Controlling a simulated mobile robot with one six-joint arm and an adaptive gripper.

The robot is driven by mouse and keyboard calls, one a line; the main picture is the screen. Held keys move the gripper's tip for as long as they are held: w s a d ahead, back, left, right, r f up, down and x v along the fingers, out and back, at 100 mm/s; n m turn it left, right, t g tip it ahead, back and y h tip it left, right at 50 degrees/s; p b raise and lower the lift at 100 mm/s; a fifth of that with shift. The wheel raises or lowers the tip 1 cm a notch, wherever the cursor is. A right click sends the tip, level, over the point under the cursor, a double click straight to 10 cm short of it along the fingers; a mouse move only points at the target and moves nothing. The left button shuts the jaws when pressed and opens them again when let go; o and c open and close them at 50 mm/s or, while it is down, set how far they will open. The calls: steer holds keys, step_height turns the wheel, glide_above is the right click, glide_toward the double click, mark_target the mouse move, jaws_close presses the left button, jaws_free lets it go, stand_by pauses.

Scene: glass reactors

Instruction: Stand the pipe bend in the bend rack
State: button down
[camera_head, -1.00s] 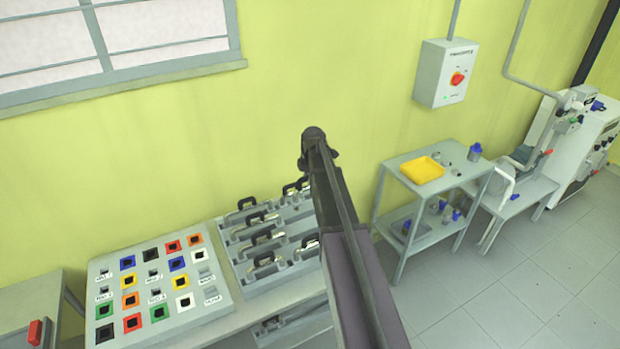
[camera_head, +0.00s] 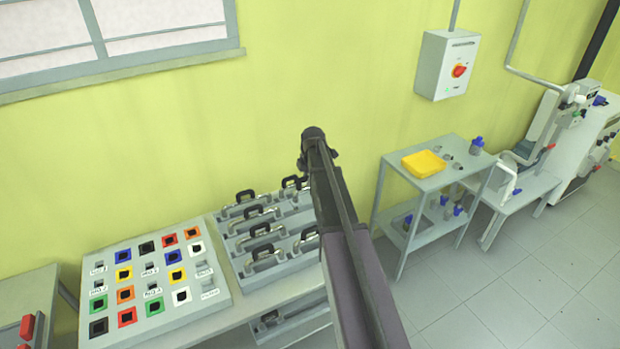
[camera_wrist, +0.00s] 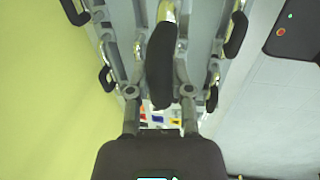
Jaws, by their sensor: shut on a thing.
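My gripper (camera_wrist: 159,50) is shut on the black handle of a pipe bend (camera_wrist: 161,65), seen in the wrist view. A bright metal part shows beyond the handle; much of the bend is hidden. The grey bend rack (camera_head: 289,258) stands on the bench in the head view, with several black-handled bends in its rows. Its grey rails and more handles lie behind the held bend in the wrist view. In the head view my arm hides the gripper, the held bend and the right part of the rack. I cannot tell whether the held bend touches the rack.
A panel of coloured square sockets (camera_head: 152,283) lies left of the rack. A grey cart (camera_head: 440,178) with a yellow tray (camera_head: 424,163) stands to the right. A switch box (camera_head: 447,65) hangs on the wall. The floor at the lower right is clear.

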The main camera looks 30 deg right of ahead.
step_height(320, 180, down, 14)
steer(key=b, duration=1.4)
steer(key=shift+f, duration=0.2)
stand_by(1.2)
steer(key=shift+s+f+b, duration=0.1)
steer(key=shift+f+b, duration=0.2)
steer(key=shift+b, duration=0.1)
stand_by(1.4)
steer(key=shift+c, duration=2.2)
jaws_free()
steer(key=shift+f, duration=0.1)
steer(key=shift+r+p, duration=4.55)
